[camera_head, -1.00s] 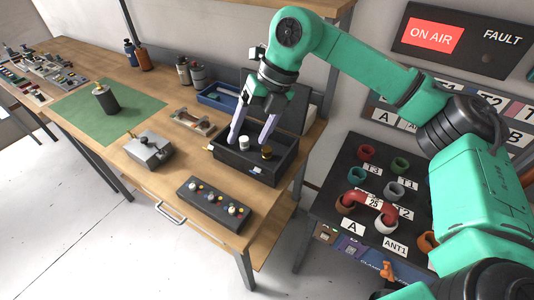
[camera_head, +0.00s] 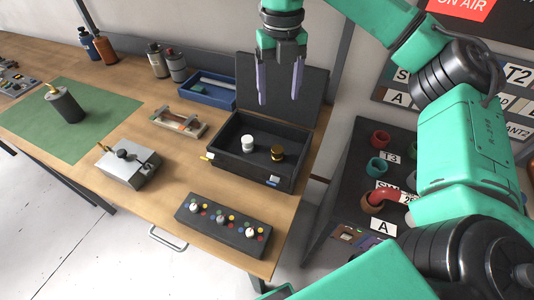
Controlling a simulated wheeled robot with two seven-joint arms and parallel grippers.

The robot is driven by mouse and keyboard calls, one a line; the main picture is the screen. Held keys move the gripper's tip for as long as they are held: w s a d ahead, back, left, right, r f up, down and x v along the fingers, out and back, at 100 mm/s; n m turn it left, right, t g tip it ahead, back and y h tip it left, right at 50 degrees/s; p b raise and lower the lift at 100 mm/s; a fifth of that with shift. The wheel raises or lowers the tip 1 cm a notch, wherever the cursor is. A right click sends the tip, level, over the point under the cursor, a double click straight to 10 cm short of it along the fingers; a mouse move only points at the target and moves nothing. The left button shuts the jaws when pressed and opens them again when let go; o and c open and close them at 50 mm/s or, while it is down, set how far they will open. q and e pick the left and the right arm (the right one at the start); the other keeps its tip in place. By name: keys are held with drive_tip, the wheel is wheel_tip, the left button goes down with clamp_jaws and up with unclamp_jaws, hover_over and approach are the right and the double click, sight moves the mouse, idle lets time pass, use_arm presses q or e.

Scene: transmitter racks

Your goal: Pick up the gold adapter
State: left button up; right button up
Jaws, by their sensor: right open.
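The gold adapter (camera_head: 277,152) stands in a black open case (camera_head: 232,170), on the right side of its dark inside. A white adapter (camera_head: 247,143) stands to its left in the same case. My right gripper (camera_head: 280,100) is open and empty, fingers pointing down. In the picture it is above the adapters, in front of the case's raised lid (camera_head: 306,87). It is apart from the gold adapter. My left gripper does not show.
On the wooden bench (camera_head: 160,207) are a control box with knobs (camera_head: 222,227), a grey metal box (camera_head: 128,172), a small tray (camera_head: 178,122) and a blue tray (camera_head: 208,92). A green mat (camera_head: 105,118) holds a dark cylinder (camera_head: 67,106). The socket panel (camera_head: 350,185) stands to the right.

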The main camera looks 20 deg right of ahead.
use_arm(q)
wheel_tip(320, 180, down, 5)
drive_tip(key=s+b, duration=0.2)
drive_tip(key=b, duration=0.2)
use_arm(e)
hover_over(277, 149)
wheel_tip(277, 149, down, 4)
drive_tip(key=f, duration=0.1)
wheel_tip(277, 149, down, 14)
drive_tip(key=p, duration=0.5)
drive_tip(key=shift+r+p, duration=0.25)
drive_tip(key=shift+p, duration=0.15)
drive_tip(key=shift+s+d+f, duration=0.1)
drive_tip(key=shift+f, duration=0.1)
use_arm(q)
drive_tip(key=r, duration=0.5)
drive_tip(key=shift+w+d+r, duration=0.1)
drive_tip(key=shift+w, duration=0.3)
use_arm(e)
clamp_jaws()
